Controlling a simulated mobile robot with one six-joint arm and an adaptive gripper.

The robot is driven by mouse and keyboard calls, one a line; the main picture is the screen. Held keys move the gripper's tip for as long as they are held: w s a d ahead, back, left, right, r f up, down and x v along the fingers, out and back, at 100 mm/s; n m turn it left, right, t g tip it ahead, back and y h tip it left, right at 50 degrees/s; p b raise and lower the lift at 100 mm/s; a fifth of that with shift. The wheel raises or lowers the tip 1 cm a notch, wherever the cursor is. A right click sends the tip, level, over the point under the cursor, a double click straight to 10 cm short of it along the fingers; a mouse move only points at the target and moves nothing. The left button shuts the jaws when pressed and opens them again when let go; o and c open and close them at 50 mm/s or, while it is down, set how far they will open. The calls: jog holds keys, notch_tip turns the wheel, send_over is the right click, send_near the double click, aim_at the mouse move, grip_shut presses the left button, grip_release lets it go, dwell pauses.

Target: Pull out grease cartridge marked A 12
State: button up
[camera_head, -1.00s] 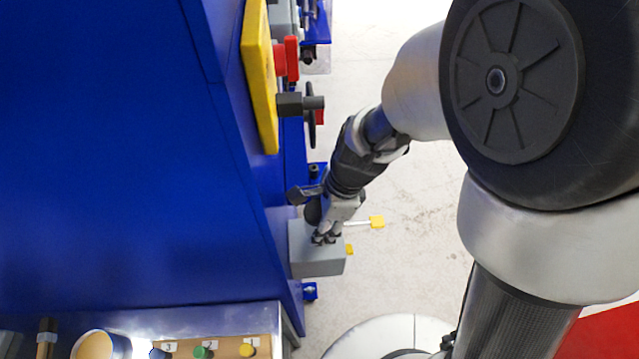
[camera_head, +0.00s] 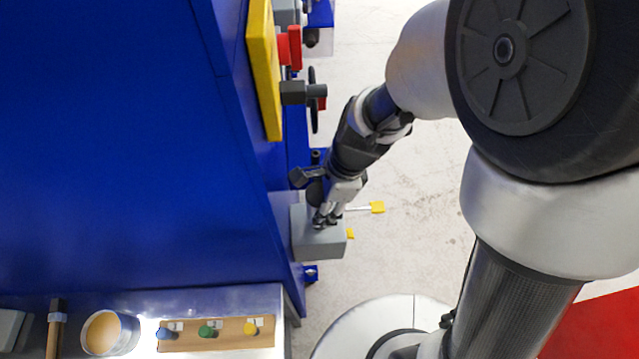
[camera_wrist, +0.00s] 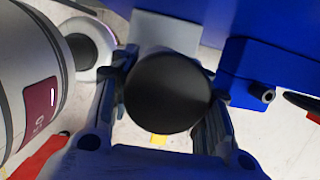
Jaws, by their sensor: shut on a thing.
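A round black end (camera_wrist: 168,92) of a cylindrical thing fills the middle of the wrist view, between the two fingers. It may be the grease cartridge; no A 12 marking can be read. My gripper (camera_wrist: 165,75) is shut on it, one finger on each side. In the head view my gripper (camera_head: 325,216) is at the top of a grey box (camera_head: 318,245) on the side of the blue machine (camera_head: 130,140). The held thing cannot be made out there. How far it sits in the box is hidden.
A yellow-tipped lever (camera_head: 377,207) sticks out right beside my gripper. A yellow panel (camera_head: 263,70) and a black handwheel (camera_head: 314,100) are farther along the machine. A bench (camera_head: 250,297) with coloured knobs and a round can (camera_head: 110,333) is at lower left. Floor right of the box is clear.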

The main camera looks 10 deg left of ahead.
aim_at(314, 192)
jog(key=shift+r, duration=0.15)
jog(key=r+p, duration=0.2)
jog(key=shift+w+a+r+p, duration=0.15)
jog(key=shift+w+p, duration=0.1)
jog(key=shift+p, duration=0.15)
jog(key=shift+r+p, duration=1.15)
jog(key=shift+p, duration=0.05)
